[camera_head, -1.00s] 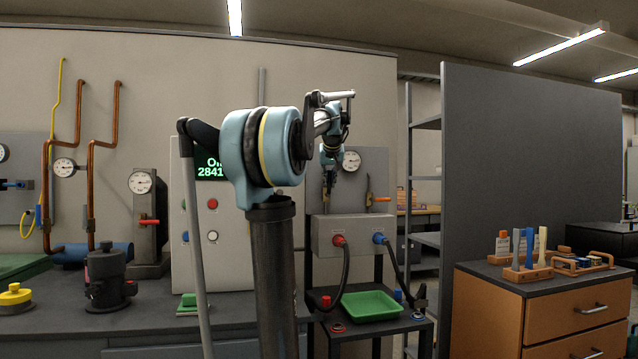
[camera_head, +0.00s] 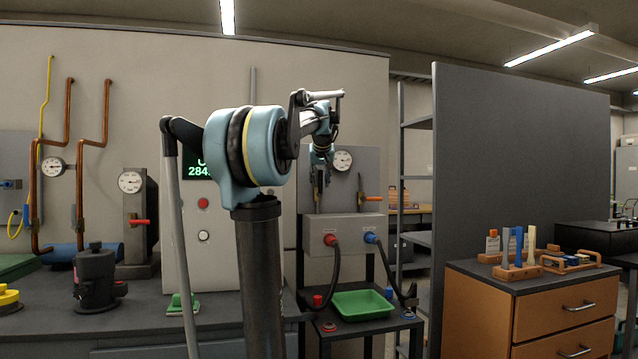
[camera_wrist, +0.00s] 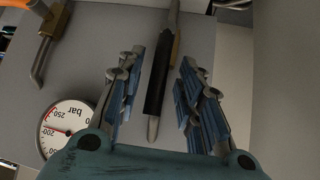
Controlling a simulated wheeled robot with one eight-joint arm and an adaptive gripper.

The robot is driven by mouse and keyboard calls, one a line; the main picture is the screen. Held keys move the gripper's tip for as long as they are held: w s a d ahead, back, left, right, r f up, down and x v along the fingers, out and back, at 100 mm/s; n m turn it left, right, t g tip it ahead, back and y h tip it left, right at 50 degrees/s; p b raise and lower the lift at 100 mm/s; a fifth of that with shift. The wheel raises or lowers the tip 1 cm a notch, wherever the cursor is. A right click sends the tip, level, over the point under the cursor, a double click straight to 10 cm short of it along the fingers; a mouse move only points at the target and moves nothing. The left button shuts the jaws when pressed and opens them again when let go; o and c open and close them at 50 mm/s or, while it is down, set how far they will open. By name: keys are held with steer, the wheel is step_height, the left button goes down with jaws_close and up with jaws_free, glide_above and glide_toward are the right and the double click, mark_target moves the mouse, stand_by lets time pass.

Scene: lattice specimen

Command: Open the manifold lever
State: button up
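A lever with a black grip (camera_wrist: 157,85) and a bare metal end stands on the grey gauge panel (camera_head: 350,199). In the wrist view it lies between the two blue-padded fingers of my gripper (camera_wrist: 161,75), with gaps on both sides. My gripper is open. No label shows which is the manifold lever.
A pressure gauge (camera_head: 342,160) sits on the panel, close beside the fingers in the wrist view (camera_wrist: 68,130). Below are a grey box (camera_head: 345,232) with red and blue hose connectors and a green tray (camera_head: 362,305). A tall grey partition (camera_head: 520,170) stands to the right.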

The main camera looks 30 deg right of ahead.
steer(key=v, duration=1.2)
steer(key=shift+w, duration=0.1)
steer(key=shift+f, duration=0.1)
